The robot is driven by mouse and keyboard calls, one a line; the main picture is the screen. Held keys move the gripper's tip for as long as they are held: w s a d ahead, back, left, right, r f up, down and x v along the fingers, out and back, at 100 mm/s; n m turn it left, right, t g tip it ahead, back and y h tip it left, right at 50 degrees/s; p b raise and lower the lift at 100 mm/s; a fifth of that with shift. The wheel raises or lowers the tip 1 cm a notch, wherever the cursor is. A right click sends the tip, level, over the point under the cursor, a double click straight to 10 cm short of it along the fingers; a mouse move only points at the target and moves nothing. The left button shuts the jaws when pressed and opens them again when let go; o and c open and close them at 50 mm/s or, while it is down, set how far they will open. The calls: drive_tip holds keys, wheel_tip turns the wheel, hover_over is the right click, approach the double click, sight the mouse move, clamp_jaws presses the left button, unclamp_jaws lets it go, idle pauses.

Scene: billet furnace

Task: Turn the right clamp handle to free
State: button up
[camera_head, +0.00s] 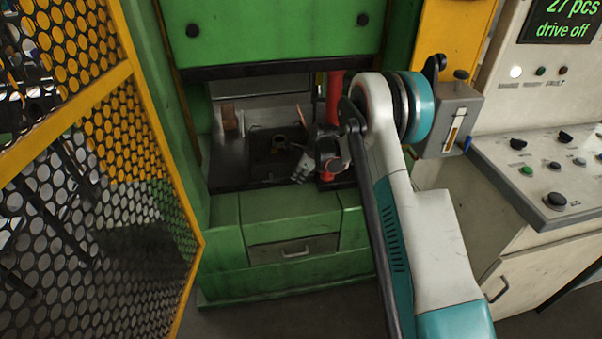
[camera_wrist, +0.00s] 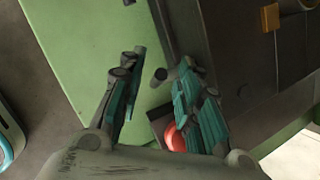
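In the head view, a thick red upright handle (camera_head: 335,98) stands at the right of the press opening, close to my wrist. Which clamp it belongs to is hard to tell. A smaller red rounded part (camera_head: 333,165) shows lower down beside my gripper (camera_head: 303,168), at the front edge of the dark bed. In the wrist view, my gripper (camera_wrist: 160,75) has its teal-lined fingers apart. A short grey rod end (camera_wrist: 160,76) shows between them, with no clear contact. A red rounded part (camera_wrist: 174,137) is partly hidden behind the right-hand finger.
The green press (camera_head: 290,215) surrounds the dark bed (camera_head: 240,172). A yellow mesh guard (camera_head: 95,110) stands at left. A control console (camera_head: 545,165) and a grey switch box (camera_head: 448,118) stand at right. The display (camera_head: 562,22) reads "drive off". Floor is clear below the press.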

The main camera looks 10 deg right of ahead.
clamp_jaws()
drive_tip(key=shift+a+h, duration=0.25)
drive_tip(key=shift+h, duration=0.15)
idle(0.5)
drive_tip(key=h, duration=0.3)
drive_tip(key=a+f+n+h, duration=0.1)
drive_tip(key=h, duration=0.2)
drive_tip(key=a+n+h, duration=0.1)
drive_tip(key=h, duration=0.1)
drive_tip(key=shift+a+f+h, duration=0.15)
drive_tip(key=shift+f+h, duration=0.15)
drive_tip(key=shift+h, duration=0.1)
drive_tip(key=shift+a+f+n+h, duration=0.1)
drive_tip(key=shift+f+n+h, duration=0.15)
drive_tip(key=shift+h, duration=0.5)
drive_tip(key=shift+f+n+h, duration=0.15)
drive_tip(key=shift+f+h, duration=0.05)
drive_tip(key=shift+h, duration=0.55)
unclamp_jaws()
